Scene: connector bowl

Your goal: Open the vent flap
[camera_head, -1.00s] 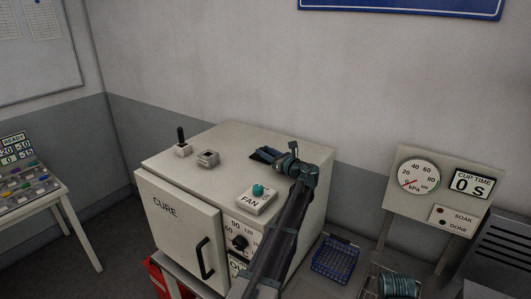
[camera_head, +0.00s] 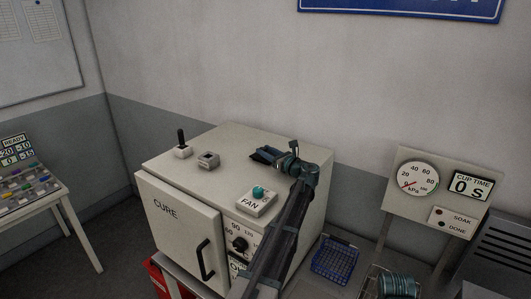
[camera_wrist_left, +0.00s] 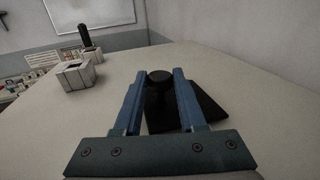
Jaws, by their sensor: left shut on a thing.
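The vent flap (camera_wrist_left: 208,108) is a flat black plate on top of the cream CURE oven (camera_head: 238,136), with a round black knob (camera_wrist_left: 159,77) at its far end in the left wrist view. My left gripper (camera_head: 262,154) reaches over the oven top from the front right. Its blue fingers stand on both sides of the knob and are shut on it. The fingers hide part of the flap. In the head view the gripper covers most of the flap, and I cannot tell how far it is tilted.
On the oven top stand a black lever on a pale base (camera_head: 183,150), a small grey square socket block (camera_head: 208,160) and a FAN box (camera_head: 257,203) with a teal knob. The oven door (camera_head: 178,228) faces front. A blue wire basket (camera_head: 334,261) and gauge panel (camera_head: 437,205) stand right.

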